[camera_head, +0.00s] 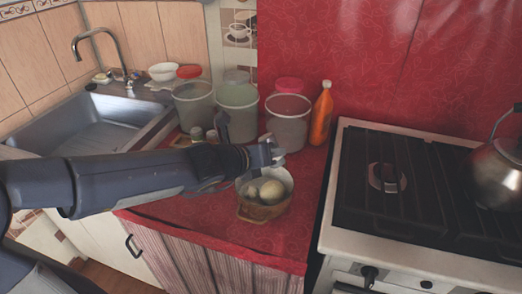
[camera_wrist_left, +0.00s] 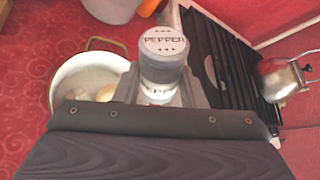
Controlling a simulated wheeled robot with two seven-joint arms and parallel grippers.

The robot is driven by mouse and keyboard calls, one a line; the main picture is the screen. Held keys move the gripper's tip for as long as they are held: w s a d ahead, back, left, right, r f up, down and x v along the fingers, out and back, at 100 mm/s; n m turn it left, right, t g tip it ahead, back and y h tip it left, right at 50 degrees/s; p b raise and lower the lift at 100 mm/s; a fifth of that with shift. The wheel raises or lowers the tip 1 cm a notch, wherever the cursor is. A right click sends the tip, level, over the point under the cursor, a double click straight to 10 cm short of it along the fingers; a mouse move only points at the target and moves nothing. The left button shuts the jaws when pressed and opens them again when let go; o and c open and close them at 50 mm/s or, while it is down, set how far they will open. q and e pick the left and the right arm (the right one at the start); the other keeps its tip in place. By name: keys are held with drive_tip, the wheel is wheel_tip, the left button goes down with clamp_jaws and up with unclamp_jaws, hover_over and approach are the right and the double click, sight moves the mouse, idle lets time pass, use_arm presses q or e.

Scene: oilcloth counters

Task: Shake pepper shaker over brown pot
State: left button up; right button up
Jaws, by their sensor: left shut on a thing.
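My left gripper (camera_head: 265,153) reaches in from the left and is just above the back of the brown pot (camera_head: 262,213). In the left wrist view it is shut on the pepper shaker (camera_wrist_left: 163,52), whose pale lid reads PEPPER. The head view hardly shows the shaker behind the fingers. The pot has a brown outside and a white inside, and it stands on the red counter with pale round things (camera_head: 271,191) in it. In the left wrist view the pot (camera_wrist_left: 68,78) lies left of the shaker. My right gripper is not in view.
Several large containers (camera_head: 288,124) and an orange bottle (camera_head: 321,114) stand behind the pot. A stove (camera_head: 336,202) with a steel kettle (camera_head: 497,172) is to the right. A sink (camera_head: 52,142) is at the left. The red counter (camera_head: 290,228) is clear right of the pot.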

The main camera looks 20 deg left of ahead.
sight(273, 167)
use_arm(q)
drive_tip(key=shift+d+f+n+g+h+p, duration=0.1)
drive_tip(key=shift+f+n+g+h+p, duration=0.2)
drive_tip(key=shift+f+n+h+p, duration=0.45)
drive_tip(key=shift+s+d+f+n+p, duration=0.15)
drive_tip(key=shift+f+n+p, duration=0.2)
drive_tip(key=shift+f+p, duration=0.45)
drive_tip(key=shift+s+d+f+n+h+p, duration=0.1)
drive_tip(key=shift+d+f+n+h+p, duration=0.1)
drive_tip(key=shift+f+n+h+p, duration=0.6)
drive_tip(key=shift+g+p, duration=0.3)
drive_tip(key=shift+p, duration=0.1)
drive_tip(key=shift+d+r+n+h+p, duration=0.1)
drive_tip(key=shift+r+n+h+p, duration=0.2)
drive_tip(key=shift+n+h+p, duration=0.6)
drive_tip(key=n+p, duration=0.1)
drive_tip(key=p, duration=0.1)
drive_tip(key=shift+d+r+h+p, duration=0.1)
drive_tip(key=shift+r+h+p, duration=0.15)
drive_tip(key=shift+r+p, duration=0.15)
drive_tip(key=shift+r+n+h+p, duration=0.35)
drive_tip(key=shift+n+h+p, duration=0.25)
drive_tip(key=shift+n+p, duration=0.55)
drive_tip(key=shift+p, duration=0.5)
